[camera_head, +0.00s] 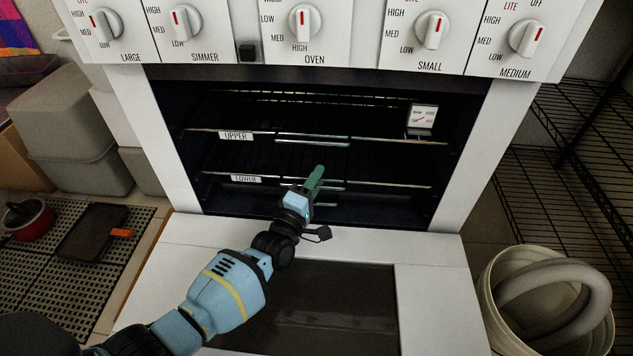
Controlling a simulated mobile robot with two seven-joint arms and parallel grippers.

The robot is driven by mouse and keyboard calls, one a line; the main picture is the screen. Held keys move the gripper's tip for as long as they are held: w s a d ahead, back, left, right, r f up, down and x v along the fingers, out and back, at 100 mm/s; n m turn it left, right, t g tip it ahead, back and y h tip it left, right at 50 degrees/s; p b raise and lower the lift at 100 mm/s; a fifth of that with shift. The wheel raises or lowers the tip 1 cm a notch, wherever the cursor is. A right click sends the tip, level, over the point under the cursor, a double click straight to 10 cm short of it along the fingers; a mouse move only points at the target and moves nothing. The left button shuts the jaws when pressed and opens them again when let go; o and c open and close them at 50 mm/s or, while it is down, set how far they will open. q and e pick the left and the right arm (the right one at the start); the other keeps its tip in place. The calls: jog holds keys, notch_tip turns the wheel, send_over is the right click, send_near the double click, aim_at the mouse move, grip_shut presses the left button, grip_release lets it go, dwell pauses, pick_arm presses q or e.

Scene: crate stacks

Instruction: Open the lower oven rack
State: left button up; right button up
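The oven (175,165) stands in front of me with its door (430,290) folded down. Inside, the lower rack (395,185) carries a label reading LOWER (246,178) at its left front. The upper rack (385,143) with its UPPER label (236,135) is above it. Both racks appear to lie inside the oven. My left gripper (316,178) has green fingers and reaches over the open door to the middle of the lower rack's front bar. The fingers overlap the bar in view; I cannot tell whether they grip it. My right gripper is out of view.
A thermometer (422,118) sits at the upper rack's right. Control knobs (304,20) line the panel above. A white bucket with a grey hose (490,300) stands right of the door. Grey bins (62,120) and a red pot (32,225) are at left.

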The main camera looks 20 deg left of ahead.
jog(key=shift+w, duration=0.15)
pick_arm(q)
jog(key=shift+c, duration=0.8)
jog(key=c, duration=0.5)
jog(key=shift+r, duration=0.1)
grip_shut()
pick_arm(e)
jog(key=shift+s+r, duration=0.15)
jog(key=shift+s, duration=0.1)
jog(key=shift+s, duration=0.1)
